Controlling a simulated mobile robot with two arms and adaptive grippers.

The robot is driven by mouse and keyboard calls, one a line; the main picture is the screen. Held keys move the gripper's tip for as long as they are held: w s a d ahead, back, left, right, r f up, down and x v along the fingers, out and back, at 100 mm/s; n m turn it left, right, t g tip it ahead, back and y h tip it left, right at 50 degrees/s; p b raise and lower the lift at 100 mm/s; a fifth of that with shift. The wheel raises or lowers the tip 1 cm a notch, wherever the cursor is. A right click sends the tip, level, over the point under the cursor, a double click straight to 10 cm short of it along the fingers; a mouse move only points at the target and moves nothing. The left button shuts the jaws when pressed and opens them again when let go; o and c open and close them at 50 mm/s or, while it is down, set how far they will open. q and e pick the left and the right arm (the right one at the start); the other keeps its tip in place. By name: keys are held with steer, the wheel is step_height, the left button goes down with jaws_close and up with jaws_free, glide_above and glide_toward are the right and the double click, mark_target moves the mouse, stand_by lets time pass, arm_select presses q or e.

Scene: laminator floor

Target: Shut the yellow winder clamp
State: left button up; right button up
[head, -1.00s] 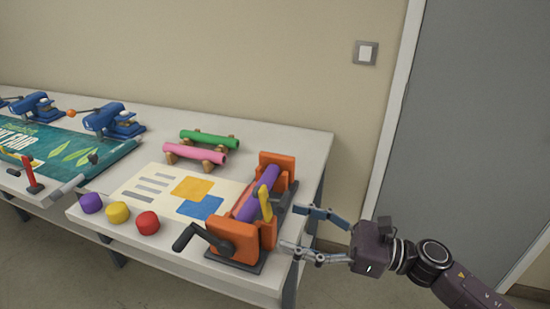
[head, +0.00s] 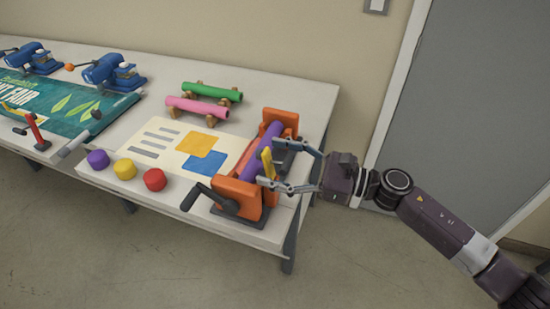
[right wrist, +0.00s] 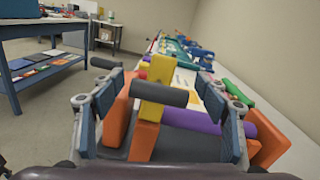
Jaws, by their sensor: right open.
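The yellow winder clamp (head: 267,165) stands upright at the near side of the orange winder (head: 235,193), beside the purple roll (head: 258,150). In the right wrist view the clamp (right wrist: 149,110) rises in the middle with a grey bar (right wrist: 168,94) across it. My right gripper (head: 272,164) is open, with its fingers reaching in from the right on either side of the clamp. In the right wrist view the clamp lies between the two spread fingers; contact cannot be told. My left gripper is out of view.
A dark crank (head: 208,198) sticks out at the winder's front left. Purple, yellow and red knobs (head: 154,180) line the table edge. A printed sheet (head: 150,140) runs into the winder. Green (head: 213,92) and pink rolls (head: 197,109) lie behind. The floor in front is clear.

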steer(key=shift+s, duration=0.1)
jaws_close()
stand_by(0.4)
